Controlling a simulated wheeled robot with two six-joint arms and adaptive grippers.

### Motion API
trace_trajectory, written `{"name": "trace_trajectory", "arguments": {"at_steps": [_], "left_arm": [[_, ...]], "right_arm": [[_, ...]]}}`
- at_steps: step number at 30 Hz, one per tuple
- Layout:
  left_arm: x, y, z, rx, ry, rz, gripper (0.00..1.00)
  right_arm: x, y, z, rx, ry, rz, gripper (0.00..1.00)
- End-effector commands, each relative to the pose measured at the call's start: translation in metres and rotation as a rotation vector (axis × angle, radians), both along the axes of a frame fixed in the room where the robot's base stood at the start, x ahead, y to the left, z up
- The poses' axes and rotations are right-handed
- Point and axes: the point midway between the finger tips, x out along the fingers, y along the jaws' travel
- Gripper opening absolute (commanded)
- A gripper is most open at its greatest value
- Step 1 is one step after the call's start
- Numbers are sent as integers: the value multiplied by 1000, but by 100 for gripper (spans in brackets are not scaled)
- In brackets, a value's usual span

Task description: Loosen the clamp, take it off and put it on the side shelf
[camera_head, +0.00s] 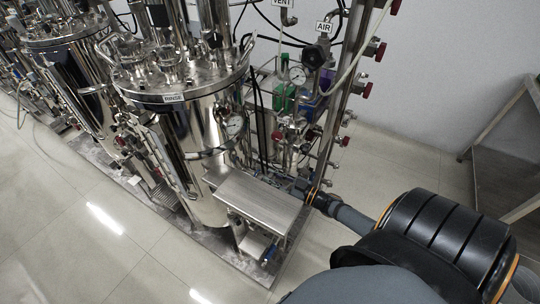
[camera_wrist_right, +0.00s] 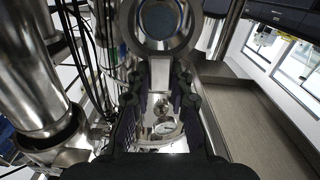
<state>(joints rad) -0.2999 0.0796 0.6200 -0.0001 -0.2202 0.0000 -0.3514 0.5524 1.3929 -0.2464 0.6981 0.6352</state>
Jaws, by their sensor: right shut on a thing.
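My right gripper (camera_head: 312,196) reaches in from the right, beside the right end of the side shelf (camera_head: 258,199), a flat steel plate at the front of the near vessel. In the right wrist view, my gripper's dark fingers (camera_wrist_right: 159,97) are on either side of a shiny metal piece (camera_wrist_right: 160,72). Just above it is a round steel ring (camera_wrist_right: 159,47) with a blue-grey disc inside. This looks like the clamp, and the gripper is shut on it. Whether the clamp is loose cannot be told. In the head view the clamp is too small and hidden to make out. My left gripper is not seen.
The near steel vessel (camera_head: 200,125) stands left of the shelf. Pipes and red-handled valves (camera_head: 372,90) rise behind my gripper. A steel table (camera_head: 508,165) stands at far right. In the wrist view, a bare grey surface (camera_wrist_right: 255,115) lies on the right.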

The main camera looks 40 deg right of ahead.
Motion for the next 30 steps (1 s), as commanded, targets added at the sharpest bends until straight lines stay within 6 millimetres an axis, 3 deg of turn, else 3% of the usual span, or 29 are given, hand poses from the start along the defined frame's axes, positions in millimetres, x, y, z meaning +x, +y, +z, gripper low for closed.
{"name": "trace_trajectory", "arguments": {"at_steps": [13, 25, 30], "left_arm": [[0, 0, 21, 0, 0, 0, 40], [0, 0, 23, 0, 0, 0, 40], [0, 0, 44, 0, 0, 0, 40]], "right_arm": [[-39, -16, 2, 0, 0, 1, 0], [-45, -19, 1, 0, -1, 0, 0], [-62, -9, 12, 3, 1, 0, 0]]}}
